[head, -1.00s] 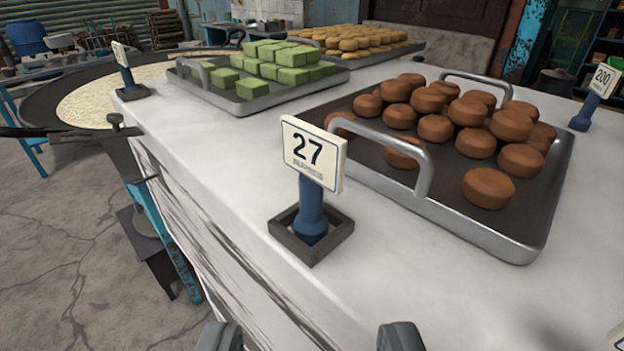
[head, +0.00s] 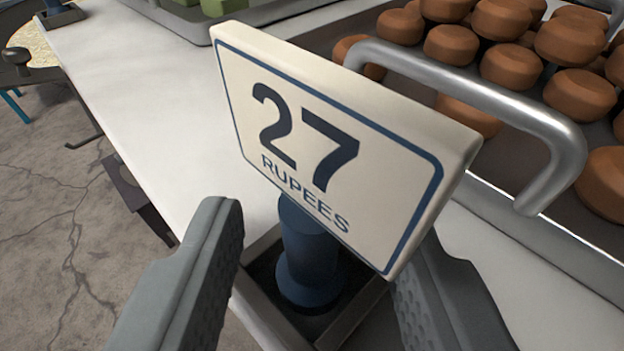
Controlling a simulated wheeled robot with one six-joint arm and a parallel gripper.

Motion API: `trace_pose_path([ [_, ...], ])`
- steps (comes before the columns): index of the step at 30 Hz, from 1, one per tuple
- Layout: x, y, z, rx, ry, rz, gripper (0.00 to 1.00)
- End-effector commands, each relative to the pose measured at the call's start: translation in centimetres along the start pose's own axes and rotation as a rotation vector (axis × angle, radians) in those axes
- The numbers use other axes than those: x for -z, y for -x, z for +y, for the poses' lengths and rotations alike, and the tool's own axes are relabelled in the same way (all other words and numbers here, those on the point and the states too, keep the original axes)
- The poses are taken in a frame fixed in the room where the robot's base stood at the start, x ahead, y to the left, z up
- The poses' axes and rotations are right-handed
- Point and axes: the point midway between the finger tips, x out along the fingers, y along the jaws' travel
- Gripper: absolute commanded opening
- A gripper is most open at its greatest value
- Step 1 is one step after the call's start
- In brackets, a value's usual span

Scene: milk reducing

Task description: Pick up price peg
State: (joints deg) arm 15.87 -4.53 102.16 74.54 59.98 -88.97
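The price peg (head: 308,258) has a blue stem and a cream sign reading "27 RUPEES" (head: 335,140). It stands upright in a dark square holder (head: 257,318) on the white counter. My gripper (head: 325,245) is open, with one grey finger to the left of the stem and the other to its right. Both fingers appear apart from the stem. The sign hides the top of the right finger and part of the stem.
A metal tray of round brown sweets (head: 575,95) is close behind and right of the peg, its raised handle (head: 480,95) near the sign. Bare white counter (head: 140,95) lies to the left, then its edge and the cracked floor (head: 50,230).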

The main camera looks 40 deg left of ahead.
Motion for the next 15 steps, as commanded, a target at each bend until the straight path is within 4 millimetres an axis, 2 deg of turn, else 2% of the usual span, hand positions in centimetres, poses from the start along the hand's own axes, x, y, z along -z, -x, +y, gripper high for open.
trace_pose_path([
  [6, 0.2, -3.0, 0.0, 0.002, 0.0, 0.0, 0.39],
  [14, 0.2, -3.4, 0.0, 0.0, 0.0, 0.0, 0.39],
  [15, 0.2, -3.3, 0.0, 0.0, 0.0, 0.0, 0.34],
])
